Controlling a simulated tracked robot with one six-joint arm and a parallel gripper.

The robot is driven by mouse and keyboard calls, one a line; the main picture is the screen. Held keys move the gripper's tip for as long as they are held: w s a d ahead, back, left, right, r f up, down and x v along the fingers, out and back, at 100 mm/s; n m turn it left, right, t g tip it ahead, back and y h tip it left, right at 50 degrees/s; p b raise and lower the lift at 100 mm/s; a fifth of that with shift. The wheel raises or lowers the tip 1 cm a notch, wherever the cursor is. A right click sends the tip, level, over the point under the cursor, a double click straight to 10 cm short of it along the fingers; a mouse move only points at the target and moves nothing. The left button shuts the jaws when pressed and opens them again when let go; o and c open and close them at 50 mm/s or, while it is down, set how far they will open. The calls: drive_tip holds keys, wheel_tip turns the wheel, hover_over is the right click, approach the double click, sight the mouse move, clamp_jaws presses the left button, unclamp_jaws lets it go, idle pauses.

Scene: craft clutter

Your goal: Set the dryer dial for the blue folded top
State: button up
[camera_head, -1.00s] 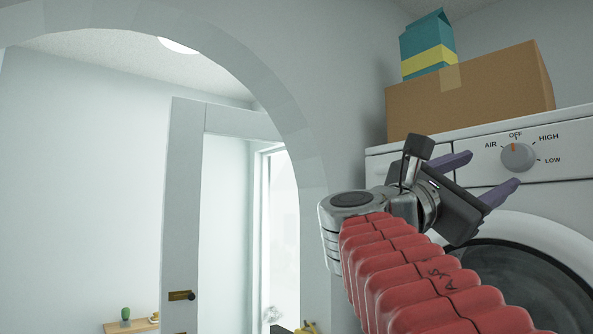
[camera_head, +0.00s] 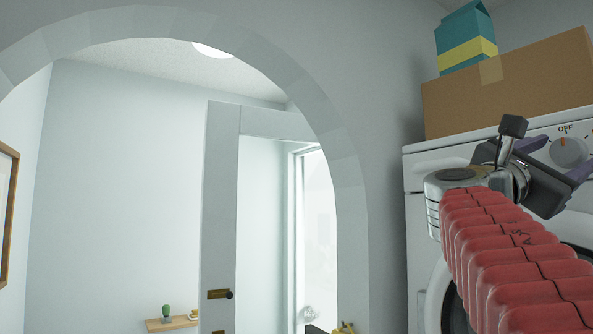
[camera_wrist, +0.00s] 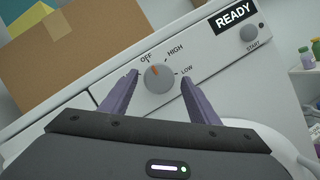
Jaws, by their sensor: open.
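The dryer dial (camera_head: 568,152) is a round grey knob on the white dryer's panel (camera_head: 440,165). In the wrist view the dial (camera_wrist: 159,77) has its orange mark pointing at OFF, with HIGH and LOW to the right. My gripper (camera_wrist: 160,78) is open, its two purple fingers on either side of the dial in that picture. I cannot tell whether they touch it. In the head view my gripper (camera_head: 562,157) is in front of the panel, and the labels right of OFF are cut off. No blue folded top is in view.
A READY display (camera_wrist: 233,15) and a START button (camera_wrist: 249,33) are on the panel's right. An archway (camera_head: 345,170) and an open door (camera_head: 221,210) are at left.

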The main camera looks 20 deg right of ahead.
drive_tip(key=shift+d, duration=0.25)
drive_tip(key=shift+c, duration=0.3)
drive_tip(key=shift+a, duration=0.1)
drive_tip(key=c, duration=1)
drive_tip(key=shift+r+m, duration=0.1)
drive_tip(key=shift+m, duration=0.5)
drive_tip(key=m+g, duration=0.1)
drive_tip(key=m, duration=0.1)
drive_tip(key=m+g+y, duration=0.1)
drive_tip(key=m, duration=0.2)
drive_tip(key=shift+w+r+y, duration=0.1)
drive_tip(key=shift+w+y, duration=0.05)
drive_tip(key=shift+y, duration=0.15)
drive_tip(key=m+y, duration=0.2)
drive_tip(key=m, duration=0.3)
drive_tip(key=shift+r+m, duration=0.15)
drive_tip(key=shift+m, duration=0.25)
drive_tip(key=shift+y, duration=0.3)
